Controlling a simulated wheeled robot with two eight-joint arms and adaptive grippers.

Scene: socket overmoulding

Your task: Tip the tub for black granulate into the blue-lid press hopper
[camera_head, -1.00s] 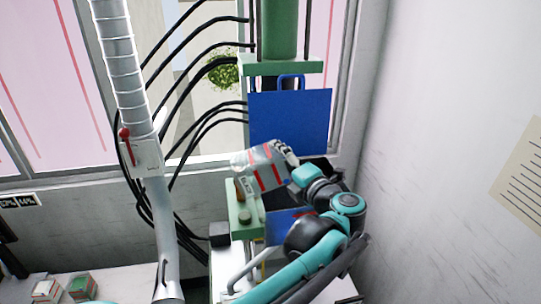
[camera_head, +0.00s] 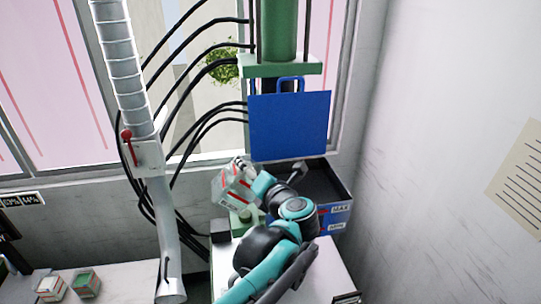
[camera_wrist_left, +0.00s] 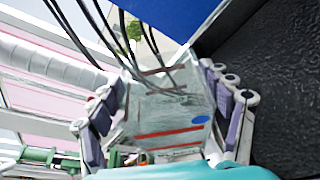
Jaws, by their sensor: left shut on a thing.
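My left gripper (camera_head: 245,168) is shut on a clear tub with red stripes (camera_head: 233,190). It holds the tub tilted, up and to the left of the press hopper (camera_head: 338,222). In the left wrist view the tub (camera_wrist_left: 168,125) sits between the finger pads of my left gripper (camera_wrist_left: 170,112). It looks see-through, with a blue spot on its wall; I make out no black granulate in it. The hopper is open, with a dark inside. Its blue lid (camera_head: 290,128) stands raised behind it. My right gripper is not in view.
A green press column (camera_head: 278,30) rises behind the lid. A grey duct with a red lever (camera_head: 127,134) and black hoses stand to the left. Two small tubs (camera_head: 48,287) (camera_head: 86,282) stand at bottom left. A wall closes off the right.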

